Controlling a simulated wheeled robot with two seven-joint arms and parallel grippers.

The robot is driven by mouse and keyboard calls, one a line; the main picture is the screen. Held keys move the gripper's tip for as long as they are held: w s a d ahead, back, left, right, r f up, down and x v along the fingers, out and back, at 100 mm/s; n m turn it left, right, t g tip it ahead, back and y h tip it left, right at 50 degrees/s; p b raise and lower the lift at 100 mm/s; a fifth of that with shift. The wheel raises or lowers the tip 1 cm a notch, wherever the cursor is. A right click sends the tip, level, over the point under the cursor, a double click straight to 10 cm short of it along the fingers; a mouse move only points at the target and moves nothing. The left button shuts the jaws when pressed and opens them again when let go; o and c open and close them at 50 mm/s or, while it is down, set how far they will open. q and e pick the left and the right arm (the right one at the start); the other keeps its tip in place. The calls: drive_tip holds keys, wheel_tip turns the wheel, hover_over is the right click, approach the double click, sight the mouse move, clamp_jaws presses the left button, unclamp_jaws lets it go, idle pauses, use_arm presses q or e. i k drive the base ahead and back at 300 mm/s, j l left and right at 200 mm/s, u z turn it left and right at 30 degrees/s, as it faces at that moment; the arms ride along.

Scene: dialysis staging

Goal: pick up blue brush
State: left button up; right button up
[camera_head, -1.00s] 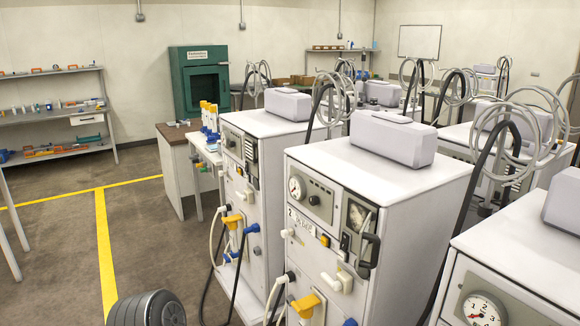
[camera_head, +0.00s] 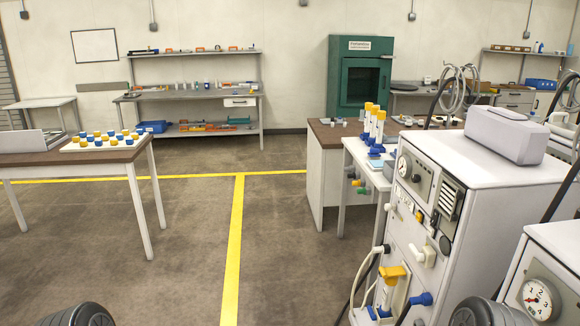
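I cannot pick out a blue brush for certain. The far shelving bench (camera_head: 190,93) holds many small items, too small to name. Blue and yellow caps stand on a white tray (camera_head: 68,150) on the left table. Tall yellow-capped bottles with blue bases (camera_head: 376,130) stand on a small white table right of centre. Neither gripper is in view. Only dark rounded parts, apparently my own arms, show at the bottom edge.
The left table (camera_head: 137,155) has a brown top. Dialysis machines (camera_head: 490,185) crowd the right side. A green cabinet (camera_head: 343,104) stands at the back. The floor (camera_head: 180,230) between, with yellow lines, is clear.

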sight(375, 153)
drive_tip(key=i+j, duration=0.1)
drive_tip(key=i, duration=2)
drive_tip(key=i+j+z, duration=0.1)
drive_tip(key=i+z, duration=0.35)
drive_tip(key=i+j+z, duration=0.2)
drive_tip(key=i+z, duration=0.2)
drive_tip(key=i+j+z, duration=0.3)
drive_tip(key=z, duration=0.15)
drive_tip(key=i+j+z, duration=0.25)
drive_tip(key=j+z, duration=0.2)
drive_tip(key=i+j+z, duration=0.15)
drive_tip(key=j+z, duration=0.3)
drive_tip(key=i+j+z, duration=0.1)
drive_tip(key=j+z, duration=0.3)
drive_tip(key=j, duration=0.3)
drive_tip(key=j+z, duration=0.45)
drive_tip(key=j, duration=0.15)
drive_tip(key=k+j+z, duration=0.1)
drive_tip(key=j+z, duration=0.35)
drive_tip(key=j, duration=0.15)
